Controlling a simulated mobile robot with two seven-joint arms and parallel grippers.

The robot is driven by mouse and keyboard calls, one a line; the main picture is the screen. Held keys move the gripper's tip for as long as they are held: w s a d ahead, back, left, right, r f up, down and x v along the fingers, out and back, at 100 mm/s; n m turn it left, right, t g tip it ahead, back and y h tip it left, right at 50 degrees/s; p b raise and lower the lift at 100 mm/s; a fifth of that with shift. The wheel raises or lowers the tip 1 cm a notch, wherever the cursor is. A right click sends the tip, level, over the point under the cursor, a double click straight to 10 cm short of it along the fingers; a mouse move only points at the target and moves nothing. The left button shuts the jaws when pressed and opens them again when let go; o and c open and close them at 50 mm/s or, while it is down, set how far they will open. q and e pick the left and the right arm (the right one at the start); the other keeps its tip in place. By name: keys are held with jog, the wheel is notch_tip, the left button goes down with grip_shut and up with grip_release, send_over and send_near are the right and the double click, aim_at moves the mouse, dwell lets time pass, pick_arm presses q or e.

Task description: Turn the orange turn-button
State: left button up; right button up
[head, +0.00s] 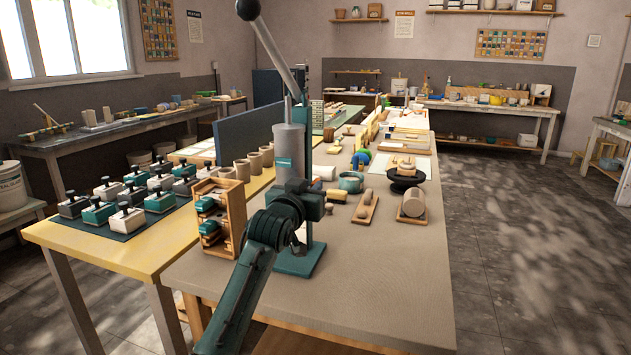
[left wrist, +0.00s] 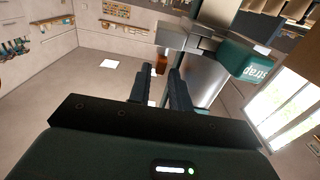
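A small orange-brown piece (left wrist: 161,64), which looks like the orange turn-button, shows just beyond and between my left fingertips in the left wrist view. It sits beside the metal barrel (left wrist: 203,78). I cannot tell whether the fingers touch it. My left gripper (left wrist: 160,78) has its two dark fingers apart. In the head view my left gripper (head: 302,206) is in front of the teal lever press (head: 290,150), and its fingertips are not clear. I cannot pick out the turn-button in the head view; my arm and the press may hide it. My right gripper is not in view.
A wooden rack (head: 222,190) with teal tools stands left of the press. Several glaze blocks (head: 100,212) sit on a dark mat. A clay cylinder (head: 413,203) and a black wheel (head: 404,180) are at right. The table's front right (head: 390,280) is clear.

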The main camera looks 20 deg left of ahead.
aim_at(316, 180)
pick_arm(q)
jog(key=shift+w+d, duration=0.1)
jog(key=shift+w, duration=1.95)
jog(key=shift+c, duration=0.2)
grip_shut()
